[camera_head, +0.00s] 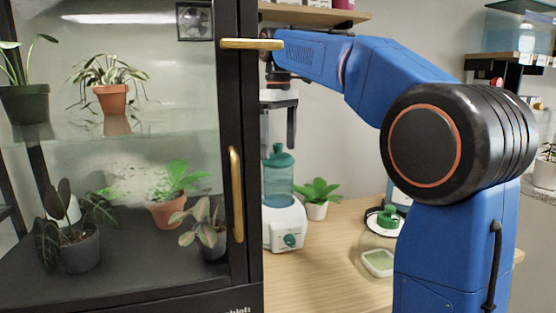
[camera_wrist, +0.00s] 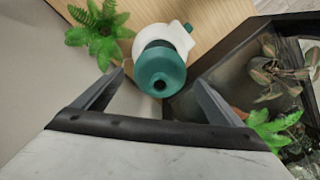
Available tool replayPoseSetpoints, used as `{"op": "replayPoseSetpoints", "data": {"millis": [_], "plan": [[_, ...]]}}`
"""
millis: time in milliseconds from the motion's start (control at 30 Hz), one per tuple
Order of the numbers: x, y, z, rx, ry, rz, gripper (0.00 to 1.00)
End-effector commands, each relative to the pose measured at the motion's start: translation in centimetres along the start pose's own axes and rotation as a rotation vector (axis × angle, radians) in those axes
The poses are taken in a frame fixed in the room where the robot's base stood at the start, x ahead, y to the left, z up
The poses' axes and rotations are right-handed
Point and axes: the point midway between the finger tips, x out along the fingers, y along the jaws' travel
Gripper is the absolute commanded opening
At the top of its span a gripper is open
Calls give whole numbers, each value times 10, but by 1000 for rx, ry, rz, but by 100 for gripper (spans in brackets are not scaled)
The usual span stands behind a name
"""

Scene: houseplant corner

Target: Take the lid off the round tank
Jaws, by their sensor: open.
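The round tank (camera_head: 278,181) is a translucent blue-teal cylinder standing upright on a white base unit (camera_head: 286,226) with a green dial. Its teal lid (camera_head: 278,157) has a narrower neck on top and sits on the tank. The lid also shows from above in the wrist view (camera_wrist: 160,72). My gripper (camera_head: 278,132) is open and empty above the lid, pointing down. In the wrist view its two fingers (camera_wrist: 159,80) appear on either side of the lid, with gaps. The cabinet edge hides part of the gripper and base unit in the head view.
A dark glass-fronted plant cabinet (camera_head: 251,120) with brass handles (camera_head: 237,195) stands close on the left. A small potted fern (camera_head: 317,198) is right of the tank on the wooden table (camera_head: 335,235).

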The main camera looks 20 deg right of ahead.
Motion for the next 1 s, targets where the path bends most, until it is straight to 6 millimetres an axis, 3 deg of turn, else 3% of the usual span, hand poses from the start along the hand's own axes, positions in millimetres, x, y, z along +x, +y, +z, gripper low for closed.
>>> {"op": "replayPoseSetpoints", "data": {"millis": [167, 400, 433, 600, 1000], "plan": [[16, 0, 0, 0, -1, 0, 91], [18, 0, 0, 0, 0, 0, 91], [18, 0, 0, 0, 0, 0, 88], [17, 0, 0, 0, 0, 0, 52], [10, 1, 3, 1, 2, 1, 52]]}}
